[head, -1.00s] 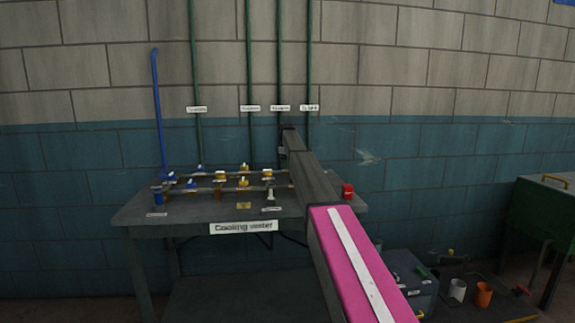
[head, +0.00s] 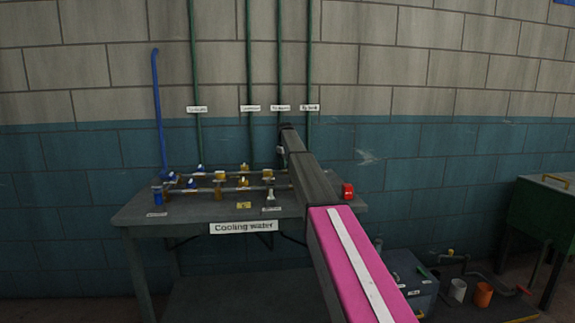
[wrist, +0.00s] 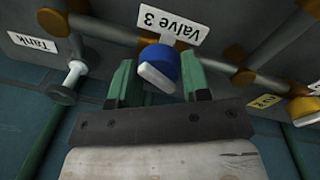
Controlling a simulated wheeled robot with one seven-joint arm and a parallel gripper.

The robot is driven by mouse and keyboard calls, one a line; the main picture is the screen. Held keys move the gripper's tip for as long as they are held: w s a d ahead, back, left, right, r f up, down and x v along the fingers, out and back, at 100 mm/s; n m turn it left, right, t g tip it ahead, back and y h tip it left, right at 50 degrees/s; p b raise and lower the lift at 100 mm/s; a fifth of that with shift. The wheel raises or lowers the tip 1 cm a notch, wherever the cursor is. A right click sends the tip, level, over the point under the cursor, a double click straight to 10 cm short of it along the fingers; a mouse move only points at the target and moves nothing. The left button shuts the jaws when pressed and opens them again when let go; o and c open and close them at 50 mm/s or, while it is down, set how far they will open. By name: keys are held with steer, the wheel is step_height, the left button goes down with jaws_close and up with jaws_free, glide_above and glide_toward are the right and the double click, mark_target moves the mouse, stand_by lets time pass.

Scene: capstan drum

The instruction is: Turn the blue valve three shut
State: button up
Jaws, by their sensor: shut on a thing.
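The blue valve three (wrist: 161,66) is a rounded blue knob with a white bar on its front, on a grey pipe. Its "Valve 3" tag (wrist: 169,26) appears upside down in the wrist view. My gripper (wrist: 160,82) has a green finger on each side of the knob and is shut on it. The white bar lies at a slant between the fingers. In the head view, my arm stretches over the bench, and my gripper and this valve are hidden behind it.
The bench (head: 135,212) carries pipes with several blue and yellow valves to the left of my arm. A red block (head: 347,190) is to its right. In the wrist view, a white-handled fitting (wrist: 72,80) and a yellow valve (wrist: 304,110) flank valve three.

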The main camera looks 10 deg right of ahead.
steer(key=m, duration=0.6)
steer(key=shift+w+m, duration=0.1)
steer(key=shift+m, duration=0.2)
steer(key=m, duration=0.5)
steer(key=shift+m+g, duration=0.3)
steer(key=shift+g, duration=0.1)
steer(key=o, duration=0.9)
steer(key=r, duration=1.1)
steer(key=shift+w+a, duration=0.25)
steer(key=shift+a, duration=0.05)
steer(key=shift+f, duration=0.1)
